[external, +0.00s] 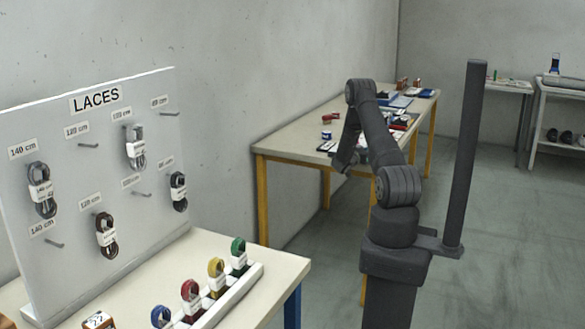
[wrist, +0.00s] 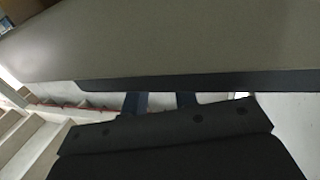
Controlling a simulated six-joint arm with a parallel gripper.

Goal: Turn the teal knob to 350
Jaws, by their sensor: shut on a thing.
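I cannot make out a teal knob or its scale in either view. My gripper (external: 345,163) is low over the near side of the yellow-legged table (external: 283,147) in the external view, pointing down. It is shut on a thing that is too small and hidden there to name. In the wrist view a broad grey slab with a dark lower edge (wrist: 180,45) fills the upper part and hides the fingertips. A dark body with small holes (wrist: 170,140) fills the bottom.
A blue tray (external: 424,93) and several small objects lie on the yellow-legged table. A lace board (external: 75,150) stands at the left, above a rack of coloured lace rolls (external: 222,300). A shelf with shoes (external: 566,137) is at the far right. The floor right of my arm is clear.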

